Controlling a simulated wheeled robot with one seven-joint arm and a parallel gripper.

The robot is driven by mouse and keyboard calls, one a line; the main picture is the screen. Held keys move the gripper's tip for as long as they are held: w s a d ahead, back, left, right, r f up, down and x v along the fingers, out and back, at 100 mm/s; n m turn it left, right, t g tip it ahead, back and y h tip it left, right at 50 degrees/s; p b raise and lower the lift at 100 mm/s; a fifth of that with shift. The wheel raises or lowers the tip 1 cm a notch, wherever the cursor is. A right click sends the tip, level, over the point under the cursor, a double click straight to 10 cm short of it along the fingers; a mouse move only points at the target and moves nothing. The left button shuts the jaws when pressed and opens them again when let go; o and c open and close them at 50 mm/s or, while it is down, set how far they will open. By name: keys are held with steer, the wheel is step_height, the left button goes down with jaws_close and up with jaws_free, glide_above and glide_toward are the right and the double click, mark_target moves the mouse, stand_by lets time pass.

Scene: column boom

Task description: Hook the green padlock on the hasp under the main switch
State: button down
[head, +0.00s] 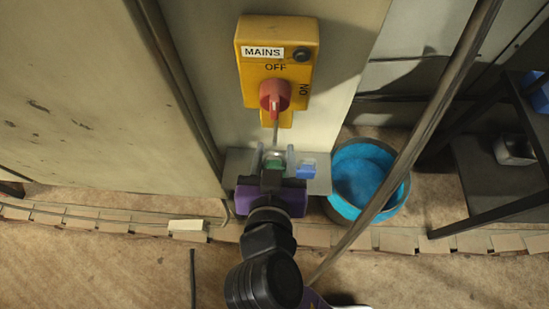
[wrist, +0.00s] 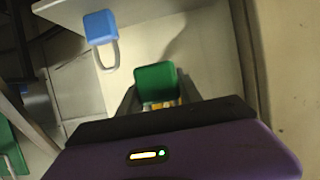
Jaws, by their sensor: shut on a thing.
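The green padlock (head: 273,163) is between the fingers of my gripper (head: 273,160), which is shut on it. In the wrist view the padlock's green body (wrist: 155,83) shows between the fingertips; its shackle cannot be made out there. In the head view the gripper is below the yellow main switch box (head: 277,65), in front of the small grey shelf. The red switch handle (head: 275,95) points down beside the OFF mark. The yellow hasp tab (head: 285,119) is under it. I cannot tell whether the padlock touches the hasp.
A blue padlock (head: 307,168) lies on the grey shelf (head: 319,187) just right of my gripper; its shackle shows in the wrist view. A turquoise bucket (head: 366,178) stands right. A slanted pole (head: 425,125) crosses in front. A dark rack (head: 500,165) is at far right.

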steer(key=shift+w+f, duration=0.1)
steer(key=shift+w, duration=1.75)
steer(key=shift+w+f, duration=0.25)
steer(key=shift+w, duration=0.15)
steer(key=shift+d+f+b, duration=0.1)
steer(key=shift+f+b, duration=0.15)
steer(key=shift+b, duration=0.2)
steer(key=c, duration=0.7)
jaws_free()
